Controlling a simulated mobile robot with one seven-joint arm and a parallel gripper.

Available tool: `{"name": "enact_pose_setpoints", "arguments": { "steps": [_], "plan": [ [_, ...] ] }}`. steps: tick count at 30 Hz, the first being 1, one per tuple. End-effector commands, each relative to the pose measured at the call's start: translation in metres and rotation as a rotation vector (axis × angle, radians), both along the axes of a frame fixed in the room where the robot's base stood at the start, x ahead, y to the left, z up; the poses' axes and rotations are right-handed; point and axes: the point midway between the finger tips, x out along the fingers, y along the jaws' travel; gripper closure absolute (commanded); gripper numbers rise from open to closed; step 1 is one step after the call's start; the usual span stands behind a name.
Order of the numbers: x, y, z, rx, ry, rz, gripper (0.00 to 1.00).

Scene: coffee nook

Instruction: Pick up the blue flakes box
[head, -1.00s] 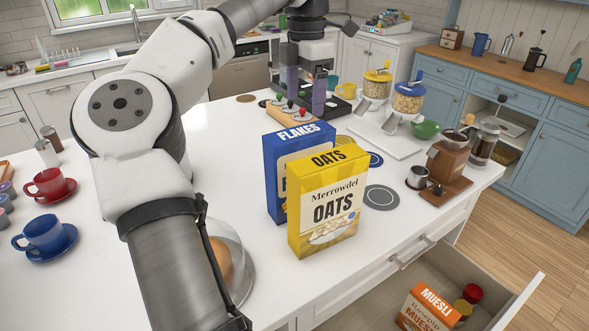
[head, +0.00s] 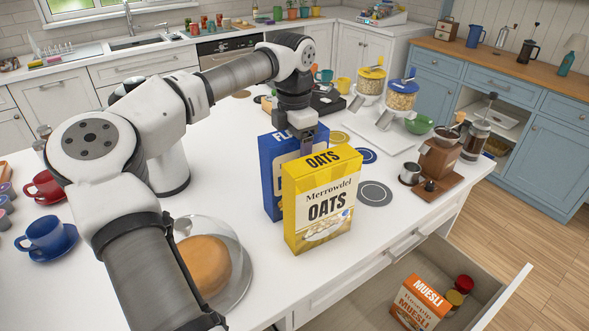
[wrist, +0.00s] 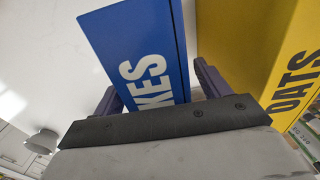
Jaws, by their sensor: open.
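The blue flakes box (head: 272,165) stands upright on the white counter, partly behind the yellow oats box (head: 318,205). My gripper (head: 303,135) points down at the top of the flakes box, just behind the oats box. In the wrist view, my gripper (wrist: 158,90) is open, with one purple finger on each side of the flakes box (wrist: 140,50). The right finger is between the flakes box and the oats box (wrist: 250,50). I cannot tell whether either finger touches a box. The fingertips are hidden in the head view.
An open drawer (head: 385,290) below the counter holds a muesli box (head: 420,300) and jars. A glass-domed plate (head: 240,285) is at the front, with blue (head: 45,235) and red (head: 48,185) cups to the left. A wooden coffee grinder (head: 440,160) and cereal dispensers (head: 402,95) stand to the right.

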Motion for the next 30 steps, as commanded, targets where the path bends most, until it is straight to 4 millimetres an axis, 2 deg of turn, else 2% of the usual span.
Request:
{"name": "enact_pose_setpoints", "arguments": {
  "steps": [4, 5, 21, 30],
  "plan": [
    [0.0002, 0.0001, -0.0004, 0.0, 0.0, 0.001, 0.25],
    [0.0002, 0.0001, -0.0003, 0.0, 0.0, 0.001, 0.27],
    [0.0002, -0.0001, 0.0002, 0.0, 0.0, 0.0, 0.98],
    [0.0005, -0.0002, 0.0018, 0.0, -0.001, 0.0, 1.0]
  ]
}}
